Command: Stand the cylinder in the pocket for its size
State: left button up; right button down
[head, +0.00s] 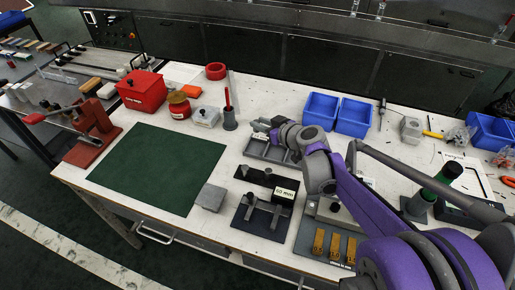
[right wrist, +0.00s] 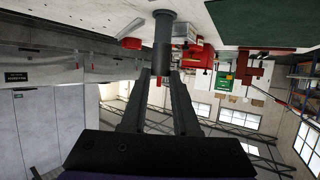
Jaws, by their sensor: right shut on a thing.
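My right gripper (head: 262,127) reaches in from the right over the bench, above a grey compartment tray (head: 262,154). In the right wrist view my right gripper (right wrist: 161,74) has its fingers on either side of a dark grey cylinder (right wrist: 163,57). The cylinder's far end overlaps a round shape behind, so its full length is unclear. In the head view the gripper mostly hides it. A dark fixture (head: 240,238) with grey posts and a labelled black block (head: 284,198) stands nearer. I cannot tell which pocket fits the cylinder. My left gripper is not in view.
Blue bins (head: 354,118) stand behind. The green mat (head: 158,165) is clear.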

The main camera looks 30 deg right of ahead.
notch_tip(320, 180, down, 9)
jog(key=shift+f+b, duration=0.1)
jog(key=shift+b, duration=1.15)
jog(key=c, duration=0.7)
grip_release()
jog(key=shift+o, duration=0.2)
jog(key=p+v, duration=0.2)
jog(key=v, duration=1)
jog(key=shift+p, duration=0.4)
